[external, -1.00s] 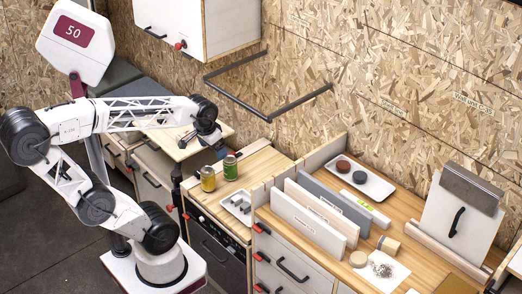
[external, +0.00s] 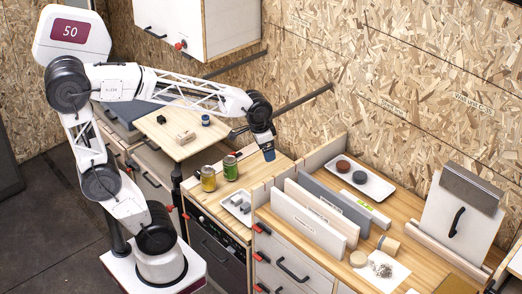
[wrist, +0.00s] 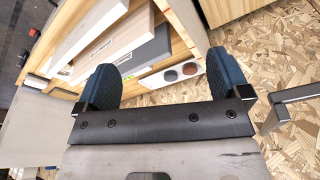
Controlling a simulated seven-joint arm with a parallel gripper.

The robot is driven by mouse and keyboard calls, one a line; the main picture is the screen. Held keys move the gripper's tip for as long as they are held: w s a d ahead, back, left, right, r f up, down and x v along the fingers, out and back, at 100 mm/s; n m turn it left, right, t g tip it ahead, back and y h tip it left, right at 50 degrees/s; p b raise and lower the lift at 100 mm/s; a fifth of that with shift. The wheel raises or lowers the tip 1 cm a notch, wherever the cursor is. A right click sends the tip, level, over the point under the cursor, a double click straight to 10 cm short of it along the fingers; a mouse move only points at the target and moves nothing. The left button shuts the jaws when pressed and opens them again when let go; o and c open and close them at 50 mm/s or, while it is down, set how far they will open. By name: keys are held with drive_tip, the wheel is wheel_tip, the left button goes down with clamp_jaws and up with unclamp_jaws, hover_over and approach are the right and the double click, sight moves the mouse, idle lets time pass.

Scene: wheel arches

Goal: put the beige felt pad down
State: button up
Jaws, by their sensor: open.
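My gripper (external: 268,153) is open and empty, raised above the wooden counter with the cans. In the wrist view its two blue fingers (wrist: 162,82) stand wide apart with nothing between them. I cannot identify the beige felt pad for certain. A small beige block (external: 185,137) lies on the light wooden side table (external: 160,143), beside a small blue item (external: 205,120). A beige disc (external: 358,259) and a short pale cylinder (external: 388,245) lie on the right worktop.
Upright boards (external: 310,220) and a white tray of round dishes (external: 366,181) are to the right. A dark rail (external: 303,101) projects from the wall close to my gripper.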

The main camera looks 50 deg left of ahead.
drive_tip(key=w+d+f+m, duration=0.1)
drive_tip(key=w+d+m, duration=0.1)
drive_tip(key=d, duration=0.4)
drive_tip(key=w+d+f+m, duration=0.1)
drive_tip(key=w+d, duration=0.2)
drive_tip(key=d, duration=0.4)
drive_tip(key=m+g+y, duration=0.1)
drive_tip(key=m+g, duration=0.1)
drive_tip(key=m, duration=0.6)
hover_over(358, 256)
drive_tip(key=shift+s+d+f, duration=0.1)
drive_tip(key=shift+f, duration=6.05)
drive_tip(key=shift+f, duration=1.3)
